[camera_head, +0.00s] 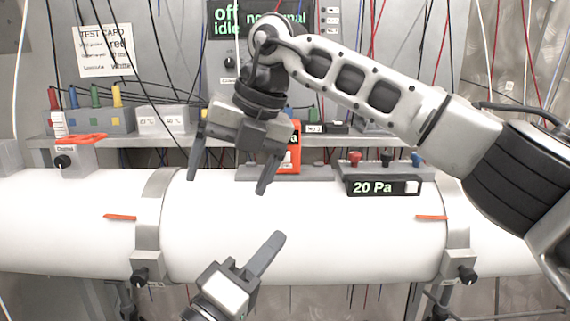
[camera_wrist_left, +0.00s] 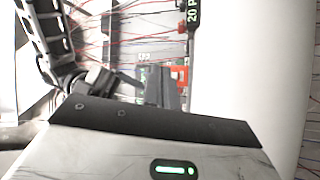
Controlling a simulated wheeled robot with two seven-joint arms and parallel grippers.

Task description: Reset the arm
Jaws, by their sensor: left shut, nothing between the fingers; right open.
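My right arm comes in from the right and bends down at its wrist. My right gripper (camera_head: 228,184) is open and empty, fingers pointing down in front of the shelf and the top of the white tube. My left gripper (camera_head: 276,238) rises from the bottom edge in front of the tube, its fingers together with nothing between them. It is below and slightly right of the right gripper, apart from it. Most of the left arm is out of view.
An orange device (camera_head: 290,155), partly hidden by the right gripper, stands near the shelf. Cables hang behind.

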